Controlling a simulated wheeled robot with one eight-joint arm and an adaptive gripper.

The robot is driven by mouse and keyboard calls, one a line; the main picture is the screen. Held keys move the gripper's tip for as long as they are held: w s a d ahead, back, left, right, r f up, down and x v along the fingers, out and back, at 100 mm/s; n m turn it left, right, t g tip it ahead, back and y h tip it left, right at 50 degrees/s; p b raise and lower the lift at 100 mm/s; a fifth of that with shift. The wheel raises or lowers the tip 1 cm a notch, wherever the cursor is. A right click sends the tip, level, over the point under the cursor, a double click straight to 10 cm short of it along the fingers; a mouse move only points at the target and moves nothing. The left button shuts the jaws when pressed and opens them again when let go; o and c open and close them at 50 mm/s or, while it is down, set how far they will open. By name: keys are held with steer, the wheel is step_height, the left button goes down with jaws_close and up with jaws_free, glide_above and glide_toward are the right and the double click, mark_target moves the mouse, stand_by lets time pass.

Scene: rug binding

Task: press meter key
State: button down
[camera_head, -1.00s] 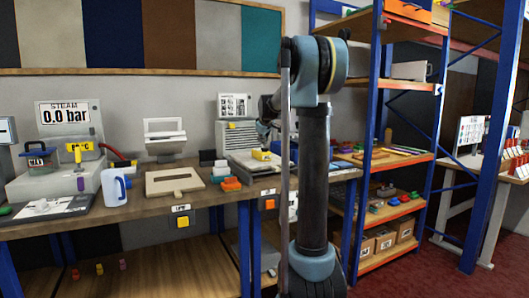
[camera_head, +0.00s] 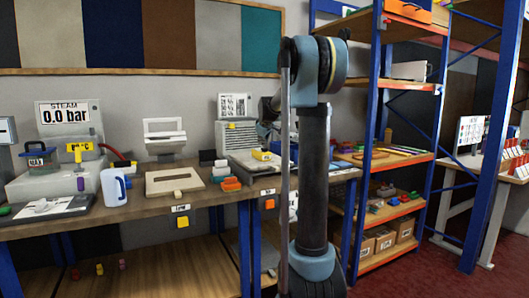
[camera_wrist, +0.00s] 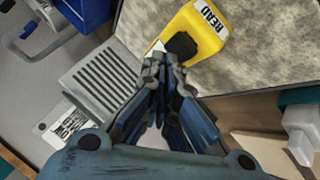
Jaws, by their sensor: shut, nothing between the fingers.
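The yellow meter (camera_wrist: 208,30) with a "READ" label lies on a mottled grey slab in the wrist view. Its dark key (camera_wrist: 180,46) is at its lower left end. My gripper (camera_wrist: 164,66) is shut and empty, its fingertips just below the key in the picture; I cannot tell whether they touch it. In the head view the yellow meter (camera_head: 263,155) shows small on the bench, left of my arm. My gripper (camera_head: 266,132) is small there, above the meter and partly hidden.
A grey ribbed block (camera_wrist: 101,83) and a blue bin (camera_wrist: 85,12) lie left of the fingers in the wrist view. In the head view, orange blocks (camera_head: 231,184) and a wooden frame (camera_head: 174,180) sit on the bench to the left. A blue-posted shelf (camera_head: 370,120) stands right.

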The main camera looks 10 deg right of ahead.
steer(key=shift+f, duration=0.55)
stand_by(0.6)
steer(key=shift+r, duration=0.95)
steer(key=shift+r, duration=0.15)
steer(key=shift+r, duration=2.4)
steer(key=shift+s+f, duration=0.1)
